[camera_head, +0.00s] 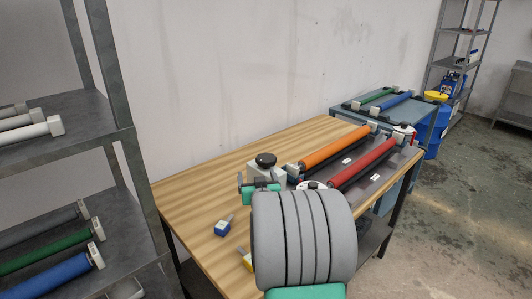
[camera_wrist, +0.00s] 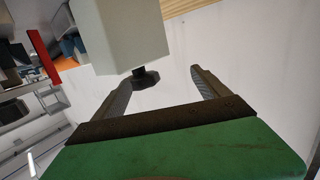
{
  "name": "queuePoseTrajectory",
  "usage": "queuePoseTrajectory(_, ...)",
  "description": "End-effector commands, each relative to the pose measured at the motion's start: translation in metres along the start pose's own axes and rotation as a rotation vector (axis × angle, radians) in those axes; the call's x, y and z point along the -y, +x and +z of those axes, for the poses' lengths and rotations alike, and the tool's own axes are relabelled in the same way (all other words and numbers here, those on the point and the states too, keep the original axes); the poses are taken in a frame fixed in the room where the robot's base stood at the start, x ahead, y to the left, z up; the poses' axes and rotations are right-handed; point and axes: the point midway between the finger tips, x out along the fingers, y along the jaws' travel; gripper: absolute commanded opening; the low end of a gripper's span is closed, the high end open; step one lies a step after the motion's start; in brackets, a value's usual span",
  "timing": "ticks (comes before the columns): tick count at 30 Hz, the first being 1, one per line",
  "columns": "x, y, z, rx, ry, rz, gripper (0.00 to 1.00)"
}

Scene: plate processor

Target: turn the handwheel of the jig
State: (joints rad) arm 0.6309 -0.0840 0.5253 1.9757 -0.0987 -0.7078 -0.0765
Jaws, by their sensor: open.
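The jig is a pale grey block (camera_head: 280,173) on the wooden table, with a dark round handwheel (camera_head: 265,160) on top. My gripper (camera_head: 261,181) is in front of the jig, on the near side, with its fingers spread. The wrist view is upside down and shows the jig's block (camera_wrist: 138,35) with the handwheel (camera_wrist: 145,79) hanging from it. There my open gripper (camera_wrist: 162,80) is empty, and the handwheel appears between the fingertips, closer to the left finger. I cannot tell whether that finger touches it.
An orange roller (camera_head: 335,147) and a red roller (camera_head: 362,163) lie right of the jig. A small blue-and-white block (camera_head: 223,226) lies on the wooden table (camera_head: 190,205). A metal shelf (camera_head: 75,147) with rollers stands at left. My grey arm hides the table's front.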

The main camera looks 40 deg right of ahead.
Motion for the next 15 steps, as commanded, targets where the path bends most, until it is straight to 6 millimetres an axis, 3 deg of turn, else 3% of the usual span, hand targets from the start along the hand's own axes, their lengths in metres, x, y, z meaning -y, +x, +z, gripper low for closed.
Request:
queuePoseTrajectory(1,-0.02,0.004,-0.007,-0.053,0.005,0.034,0.85)
queuePoseTrajectory(4,-0.038,0.008,-0.016,-0.122,0.007,0.067,0.85)
queuePoseTrajectory(8,-0.042,0.022,-0.021,-0.137,0.007,0.071,0.85)
queuePoseTrajectory(15,-0.044,0.067,-0.027,-0.135,0.007,0.07,0.85)
